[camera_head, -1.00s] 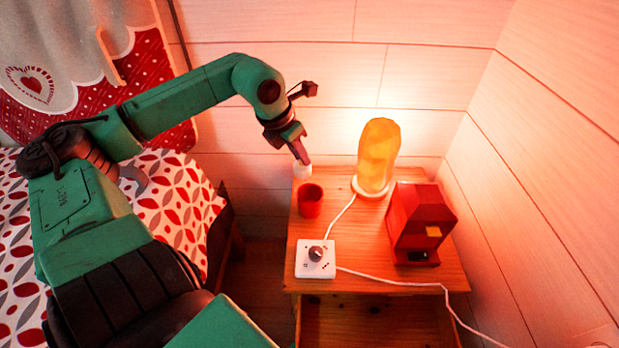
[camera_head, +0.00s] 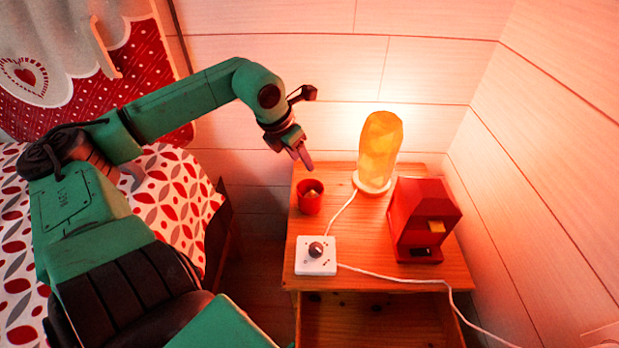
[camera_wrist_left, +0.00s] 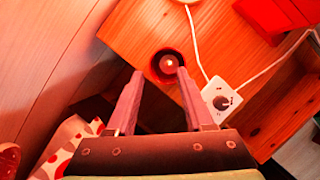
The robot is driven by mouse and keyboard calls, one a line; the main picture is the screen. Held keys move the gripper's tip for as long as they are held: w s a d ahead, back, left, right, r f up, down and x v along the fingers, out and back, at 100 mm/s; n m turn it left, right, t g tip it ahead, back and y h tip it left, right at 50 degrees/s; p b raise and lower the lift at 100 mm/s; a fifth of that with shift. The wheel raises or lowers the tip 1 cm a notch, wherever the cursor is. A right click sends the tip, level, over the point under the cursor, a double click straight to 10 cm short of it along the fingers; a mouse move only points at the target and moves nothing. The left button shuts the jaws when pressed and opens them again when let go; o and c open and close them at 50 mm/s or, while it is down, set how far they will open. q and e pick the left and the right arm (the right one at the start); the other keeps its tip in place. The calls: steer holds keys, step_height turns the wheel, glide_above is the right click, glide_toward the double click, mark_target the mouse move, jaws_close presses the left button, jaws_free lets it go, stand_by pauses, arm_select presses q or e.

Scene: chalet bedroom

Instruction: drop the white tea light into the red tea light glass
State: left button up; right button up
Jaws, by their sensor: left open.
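The red tea light glass (camera_head: 310,203) stands upright on the wooden nightstand near its back left. The white tea light (camera_head: 312,193) sits inside it, its pale top showing within the rim. In the left wrist view the glass (camera_wrist_left: 157,74) lies beyond my fingertips, with the tea light (camera_wrist_left: 169,62) inside. My left gripper (camera_head: 304,162) is above and just behind the glass. Its fingers (camera_wrist_left: 160,75) are apart, with nothing between them. My right gripper is not in view.
A glowing orange lamp (camera_head: 380,150) stands right of the glass, with a red house-shaped box (camera_head: 420,222) in front of it. A white dimmer (camera_head: 316,262) and its cord (camera_head: 400,278) lie toward the front. The bed (camera_head: 172,196) is on the left.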

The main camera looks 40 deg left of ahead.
arm_select(q)
steer(key=p+v, duration=0.1)
steer(key=v, duration=1.3)
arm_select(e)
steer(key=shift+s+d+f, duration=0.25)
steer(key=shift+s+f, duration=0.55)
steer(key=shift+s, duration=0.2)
arm_select(q)
steer(key=shift+s+r, duration=0.1)
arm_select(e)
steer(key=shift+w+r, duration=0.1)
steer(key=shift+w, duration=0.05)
